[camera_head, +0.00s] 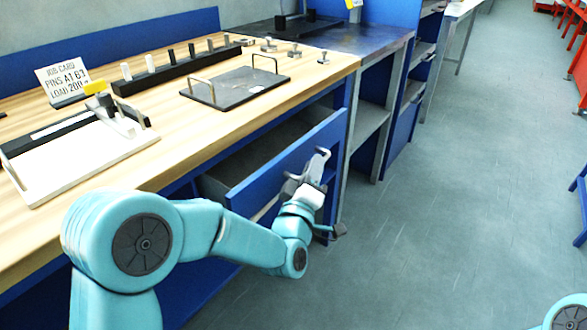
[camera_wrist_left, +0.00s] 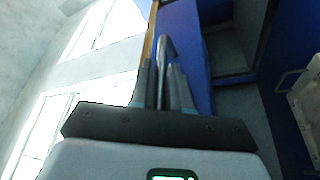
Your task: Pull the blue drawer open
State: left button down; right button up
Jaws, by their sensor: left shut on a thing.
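The blue drawer (camera_head: 285,167) is under the wooden bench top and stands partly open, with its grey inside showing behind the blue front. My left gripper (camera_head: 311,177) is at the outer face of the drawer front, near its right end. In the left wrist view, my left gripper's fingers (camera_wrist_left: 167,92) are close together on a grey metal handle (camera_wrist_left: 165,48), beside the blue front (camera_wrist_left: 184,42). The gripper hides much of the handle in the head view. My right gripper is not in view.
The wooden bench top (camera_head: 190,135) carries a dark plate with two handles (camera_head: 236,87), a white-and-black fixture (camera_head: 75,155), a pin rack (camera_head: 180,70) and a sign card (camera_head: 63,79). Open grey floor (camera_head: 440,190) lies to the right of the drawer.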

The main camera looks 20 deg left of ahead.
pick_arm(q)
jog(key=s+d+b, duration=0.2)
jog(key=s+d, duration=0.1)
jog(key=d, duration=0.6)
jog(key=s+d+b, duration=0.3)
jog(key=d, duration=0.6)
jog(key=shift+s, duration=0.25)
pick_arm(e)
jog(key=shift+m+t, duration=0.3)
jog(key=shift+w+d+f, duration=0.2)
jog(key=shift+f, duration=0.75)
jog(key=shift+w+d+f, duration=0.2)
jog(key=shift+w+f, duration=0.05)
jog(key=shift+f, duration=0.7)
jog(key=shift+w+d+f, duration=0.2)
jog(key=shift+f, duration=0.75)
pick_arm(q)
jog(key=c, duration=1.2)
grip_release()
jog(key=shift+o, duration=0.2)
jog(key=v, duration=0.7)
jog(key=shift+s, duration=0.3)
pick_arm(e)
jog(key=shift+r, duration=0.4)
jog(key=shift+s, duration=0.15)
